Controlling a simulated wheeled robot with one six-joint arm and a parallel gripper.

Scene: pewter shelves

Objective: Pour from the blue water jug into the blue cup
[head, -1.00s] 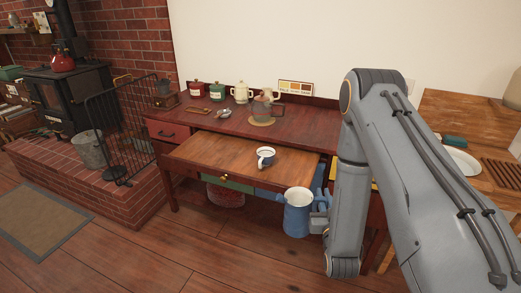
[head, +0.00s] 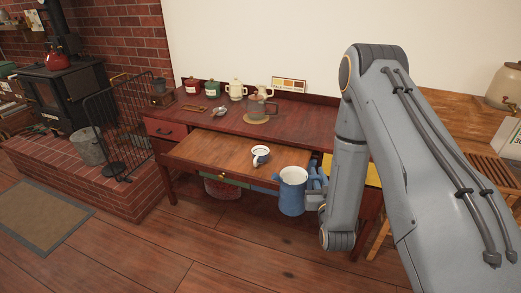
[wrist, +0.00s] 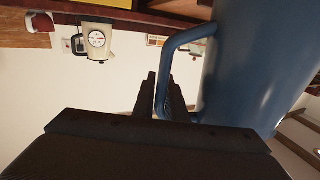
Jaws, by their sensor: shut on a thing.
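The blue water jug (head: 291,196) is upright, its open pale mouth facing up, just off the front right corner of the pulled-out board in the head view. My gripper (head: 318,192) is shut on its handle, on the jug's right side. In the wrist view, my gripper's dark fingers (wrist: 162,97) close around the blue handle (wrist: 181,42), with the jug body (wrist: 262,62) to the right. The blue cup (head: 260,158), with a pale inside, stands upright on the board, left of and beyond the jug. The contents of both are not visible.
The wooden board (head: 215,151) is mostly bare around the cup. Behind it, the red desk (head: 190,118) holds canisters, a brown-grey pot (head: 256,106) and small utensils. A yellow surface (head: 357,170) lies right of the jug. A wire guard (head: 119,128) stands at left.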

